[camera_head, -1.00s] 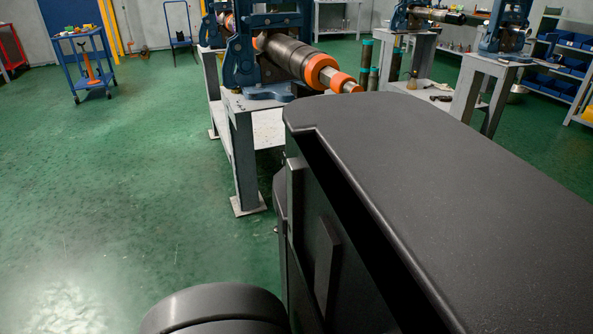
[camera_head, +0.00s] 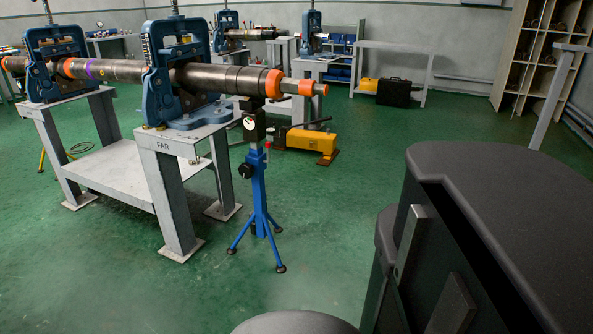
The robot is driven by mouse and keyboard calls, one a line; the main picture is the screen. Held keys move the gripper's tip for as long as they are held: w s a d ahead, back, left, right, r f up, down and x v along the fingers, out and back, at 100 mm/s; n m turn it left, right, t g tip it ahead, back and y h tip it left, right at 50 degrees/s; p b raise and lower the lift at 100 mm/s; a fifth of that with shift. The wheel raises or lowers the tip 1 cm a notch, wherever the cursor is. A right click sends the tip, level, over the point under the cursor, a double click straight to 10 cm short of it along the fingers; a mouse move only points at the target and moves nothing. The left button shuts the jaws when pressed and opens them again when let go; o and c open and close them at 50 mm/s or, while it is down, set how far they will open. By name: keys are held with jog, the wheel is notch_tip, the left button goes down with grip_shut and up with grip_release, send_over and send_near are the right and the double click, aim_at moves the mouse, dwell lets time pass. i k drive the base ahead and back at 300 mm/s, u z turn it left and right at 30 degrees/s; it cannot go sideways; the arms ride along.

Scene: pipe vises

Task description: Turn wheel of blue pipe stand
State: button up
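The blue pipe stand (camera_head: 259,190) stands upright on the green floor near the middle of the view, on spread legs with dark feet. Its top is under the right end of a long dark pipe (camera_head: 228,79) with orange collars. A small black round part (camera_head: 246,170), possibly the wheel, sits on the left of its column. A small red knob shows higher up on the right. My gripper is not in view, so its state does not show.
A grey table (camera_head: 185,143) marked "FAR" carries blue vises (camera_head: 185,85) left of the stand. A yellow machine (camera_head: 311,142) lies behind the stand. Green floor is open in front and to the right of it. My dark body fills the lower right.

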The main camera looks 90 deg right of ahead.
aim_at(246, 169)
jog(key=z, duration=1.2)
jog(key=i, duration=1.45)
jog(key=z, duration=0.95)
jog(key=i, duration=0.6)
